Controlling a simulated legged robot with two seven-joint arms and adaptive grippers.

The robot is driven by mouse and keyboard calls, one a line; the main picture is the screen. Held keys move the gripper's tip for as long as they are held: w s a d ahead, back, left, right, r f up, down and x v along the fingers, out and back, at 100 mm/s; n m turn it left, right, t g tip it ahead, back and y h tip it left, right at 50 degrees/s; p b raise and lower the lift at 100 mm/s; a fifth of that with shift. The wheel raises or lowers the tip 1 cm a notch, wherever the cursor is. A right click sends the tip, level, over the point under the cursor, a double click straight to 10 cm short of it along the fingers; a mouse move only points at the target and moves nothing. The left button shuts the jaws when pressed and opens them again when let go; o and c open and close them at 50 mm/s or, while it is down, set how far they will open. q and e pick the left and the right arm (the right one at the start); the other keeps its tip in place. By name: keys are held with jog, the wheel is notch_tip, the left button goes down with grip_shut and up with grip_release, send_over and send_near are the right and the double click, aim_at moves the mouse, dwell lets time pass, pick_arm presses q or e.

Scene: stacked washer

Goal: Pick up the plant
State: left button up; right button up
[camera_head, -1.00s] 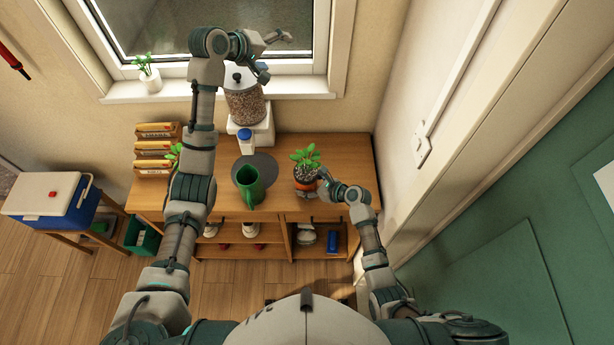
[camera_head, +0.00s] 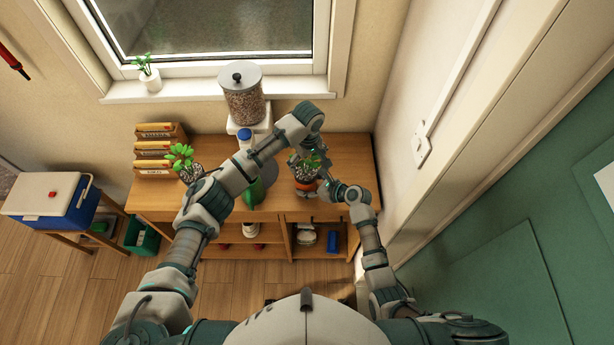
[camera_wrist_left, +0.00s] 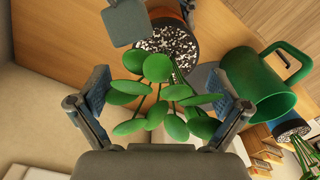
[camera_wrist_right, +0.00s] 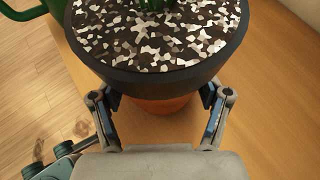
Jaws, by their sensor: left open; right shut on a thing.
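The potted plant (camera_head: 306,178) stands on the right part of the wooden shelf top, with green leaves, speckled soil and an orange lower pot. My right gripper (camera_head: 326,190) is shut on its pot from the right. In the right wrist view, the dark rim and orange pot (camera_wrist_right: 158,108) sit between its fingers. My left gripper (camera_head: 300,160) is above the plant, largely hidden by its own wrist. In the left wrist view it is open, with its fingers on either side of the green leaves (camera_wrist_left: 160,95); I cannot tell whether they touch.
A green mug (camera_wrist_left: 252,80) stands left of the plant, partly behind my left arm. Another potted plant (camera_head: 186,162) stands near stacked boxes (camera_head: 156,150). A grain jar (camera_head: 243,100) stands behind. A small plant (camera_head: 149,76) is on the windowsill. The wall is close at right.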

aim_at(307, 171)
pick_arm(q)
notch_tip(307, 171, down, 6)
jog(key=shift+s+a+r, duration=0.1)
jog(key=shift+a, duration=0.05)
jog(key=c, duration=1.2)
